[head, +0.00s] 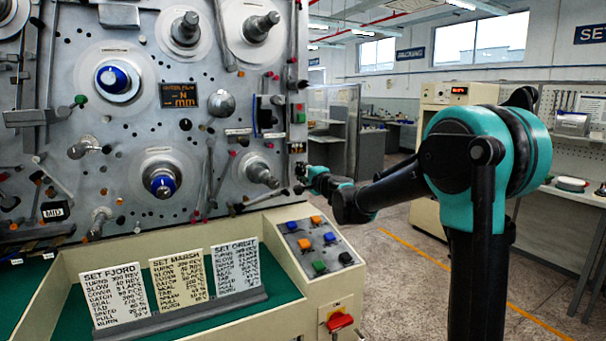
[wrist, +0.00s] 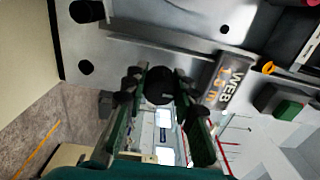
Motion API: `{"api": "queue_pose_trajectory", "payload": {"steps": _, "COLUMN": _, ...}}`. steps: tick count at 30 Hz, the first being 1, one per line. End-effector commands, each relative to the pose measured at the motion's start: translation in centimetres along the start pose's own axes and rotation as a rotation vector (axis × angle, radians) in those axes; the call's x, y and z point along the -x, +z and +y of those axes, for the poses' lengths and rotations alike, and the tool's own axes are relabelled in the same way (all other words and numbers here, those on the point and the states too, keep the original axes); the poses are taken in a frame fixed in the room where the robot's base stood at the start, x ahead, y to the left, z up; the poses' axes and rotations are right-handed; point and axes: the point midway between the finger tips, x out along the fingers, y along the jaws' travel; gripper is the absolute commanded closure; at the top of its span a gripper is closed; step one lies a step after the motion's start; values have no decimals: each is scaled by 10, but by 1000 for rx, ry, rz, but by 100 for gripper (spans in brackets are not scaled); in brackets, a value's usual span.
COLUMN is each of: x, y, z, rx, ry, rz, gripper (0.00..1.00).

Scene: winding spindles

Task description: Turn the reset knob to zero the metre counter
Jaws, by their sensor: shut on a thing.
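The reset knob (wrist: 160,88) is a small round black knob on the grey machine panel, in the middle of the wrist view. My gripper (wrist: 157,78) has its two dark green fingers on either side of the knob and is shut on it. In the head view my gripper (head: 306,172) reaches the panel's right edge; the knob is hidden there.
The winding panel (head: 130,130) carries spindles and levers. Below its right side is a sloped button box (head: 318,245) with a red switch (head: 339,321). Set cards (head: 178,280) stand on the green bench. Floor (head: 410,290) right of the machine is clear.

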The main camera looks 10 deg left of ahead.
Motion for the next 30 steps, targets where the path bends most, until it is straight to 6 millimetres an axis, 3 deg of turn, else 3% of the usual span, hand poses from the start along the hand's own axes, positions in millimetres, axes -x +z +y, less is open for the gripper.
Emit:
{"api": "queue_pose_trajectory", "payload": {"steps": 5, "x": 0, "y": 0, "z": 0, "rx": -135, "ry": 0, "rz": 0, "gripper": 97}}
{"api": "queue_pose_trajectory", "payload": {"steps": 18, "x": 0, "y": 0, "z": 0, "rx": -684, "ry": 0, "rz": 0, "gripper": 97}}
{"api": "queue_pose_trajectory", "payload": {"steps": 26, "x": 0, "y": 0, "z": 0, "rx": -818, "ry": 0, "rz": 0, "gripper": 97}}
{"api": "queue_pose_trajectory", "payload": {"steps": 30, "x": 0, "y": 0, "z": 0, "rx": -984, "ry": 0, "rz": 0, "gripper": 97}}
